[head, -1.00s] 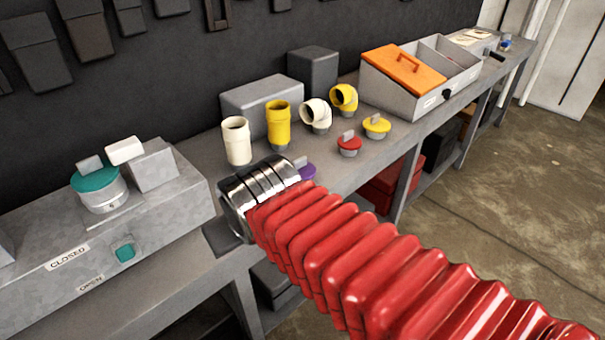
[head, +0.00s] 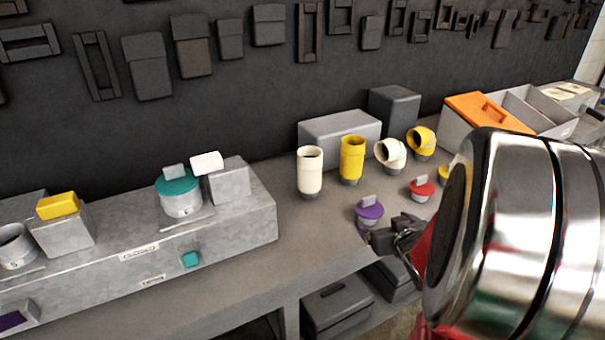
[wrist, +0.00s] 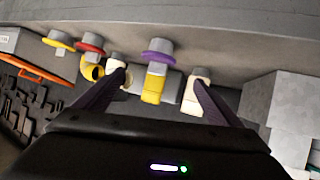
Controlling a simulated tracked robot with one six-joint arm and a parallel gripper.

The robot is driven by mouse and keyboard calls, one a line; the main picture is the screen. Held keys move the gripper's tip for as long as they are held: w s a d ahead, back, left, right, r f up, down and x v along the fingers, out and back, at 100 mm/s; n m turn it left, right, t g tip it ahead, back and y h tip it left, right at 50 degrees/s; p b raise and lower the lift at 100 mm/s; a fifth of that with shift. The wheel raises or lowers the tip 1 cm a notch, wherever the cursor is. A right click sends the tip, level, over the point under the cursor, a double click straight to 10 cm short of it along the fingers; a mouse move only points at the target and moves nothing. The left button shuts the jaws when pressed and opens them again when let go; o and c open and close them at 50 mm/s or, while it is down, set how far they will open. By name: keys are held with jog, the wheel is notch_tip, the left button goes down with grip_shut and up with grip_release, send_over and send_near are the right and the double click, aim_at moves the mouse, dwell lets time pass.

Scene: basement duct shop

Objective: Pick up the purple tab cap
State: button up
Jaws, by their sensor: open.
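The purple tab cap (head: 369,210), a round purple disc with a grey upright tab, sits on the grey bench in front of the white and yellow pipe pieces. In the wrist view the purple cap (wrist: 158,58) is centred between my fingers, beyond their tips. My gripper (wrist: 158,80) is open and empty. In the head view my dark gripper (head: 385,238) is just in front and to the right of the cap, near the bench's front edge; its fingertips are hard to make out there.
A red tab cap (head: 422,189) and a yellow one (head: 444,174), partly hidden by my arm, sit to the right. A white pipe (head: 310,173), a yellow pipe (head: 352,160) and two elbows stand behind. A metal box with a teal cap (head: 178,186) is at left.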

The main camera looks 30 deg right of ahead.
aim_at(374, 216)
jog(key=shift+s+d+f+t+y, duration=0.2)
jog(key=shift+s+d+f+t, duration=0.2)
jog(key=shift+f, duration=0.15)
jog(key=shift+s+d+f+t+y, duration=0.2)
jog(key=shift+s+d+f+t, duration=0.1)
jog(key=shift+s+f, duration=0.15)
jog(key=shift+w, duration=0.1)
jog(key=shift+x, duration=4.25)
jog(key=shift+f, duration=0.15)
jog(key=shift+x, duration=2.6)
jog(key=shift+c, duration=0.4)
jog(key=c, duration=1.1)
